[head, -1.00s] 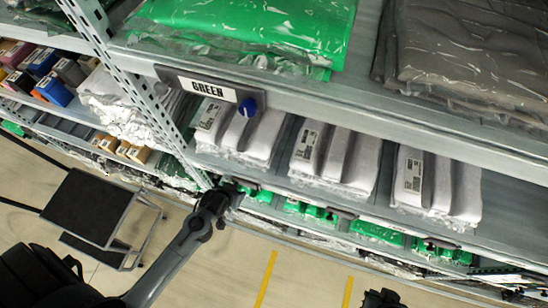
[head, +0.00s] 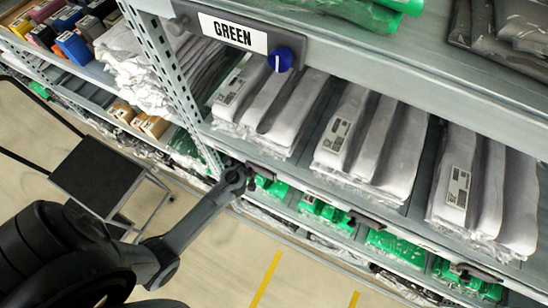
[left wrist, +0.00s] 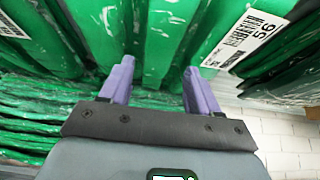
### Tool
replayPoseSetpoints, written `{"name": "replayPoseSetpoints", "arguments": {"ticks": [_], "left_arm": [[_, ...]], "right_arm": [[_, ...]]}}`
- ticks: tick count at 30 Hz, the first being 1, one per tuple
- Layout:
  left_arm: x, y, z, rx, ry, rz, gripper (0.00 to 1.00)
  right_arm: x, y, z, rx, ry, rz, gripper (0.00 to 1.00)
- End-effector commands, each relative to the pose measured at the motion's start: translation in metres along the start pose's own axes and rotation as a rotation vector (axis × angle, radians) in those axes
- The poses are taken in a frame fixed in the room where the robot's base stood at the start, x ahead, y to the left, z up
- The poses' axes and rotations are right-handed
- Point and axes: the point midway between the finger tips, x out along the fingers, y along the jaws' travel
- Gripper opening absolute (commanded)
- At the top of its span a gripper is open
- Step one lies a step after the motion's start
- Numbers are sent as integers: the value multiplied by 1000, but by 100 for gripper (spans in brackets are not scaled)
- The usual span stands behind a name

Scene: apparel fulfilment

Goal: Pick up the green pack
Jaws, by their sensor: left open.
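Green packs in clear plastic fill the top of the left wrist view, standing in folds side by side (left wrist: 165,35). One pack at the right carries a white label (left wrist: 240,38). My left gripper (left wrist: 158,78) is open, its two purple fingers pointing at the green packs with nothing held between them. Whether the fingertips touch a pack I cannot tell. In the head view, my left arm reaches the lower shelf, where green packs (head: 398,247) show under the shelf edge; the fingers are hidden there. Another green pack (head: 365,12) lies on the top shelf. My right gripper is not in view.
A "GREEN" sign (head: 233,32) with a blue knob hangs on the top shelf edge. White packs (head: 375,140) fill the shelf below. A black step stool (head: 97,178) stands on the floor.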

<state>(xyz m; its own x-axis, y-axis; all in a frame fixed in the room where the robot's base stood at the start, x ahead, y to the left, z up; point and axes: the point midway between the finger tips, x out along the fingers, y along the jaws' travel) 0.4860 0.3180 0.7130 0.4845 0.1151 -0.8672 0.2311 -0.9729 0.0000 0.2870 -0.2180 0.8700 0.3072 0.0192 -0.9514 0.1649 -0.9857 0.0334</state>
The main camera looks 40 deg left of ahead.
Motion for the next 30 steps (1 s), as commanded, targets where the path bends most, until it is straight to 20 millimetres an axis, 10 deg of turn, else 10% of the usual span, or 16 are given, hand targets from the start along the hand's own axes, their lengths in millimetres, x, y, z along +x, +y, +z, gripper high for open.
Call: {"name": "replayPoseSetpoints", "arguments": {"ticks": [30], "left_arm": [[65,0,-26,0,0,0,62]], "right_arm": [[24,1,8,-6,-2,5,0]]}}
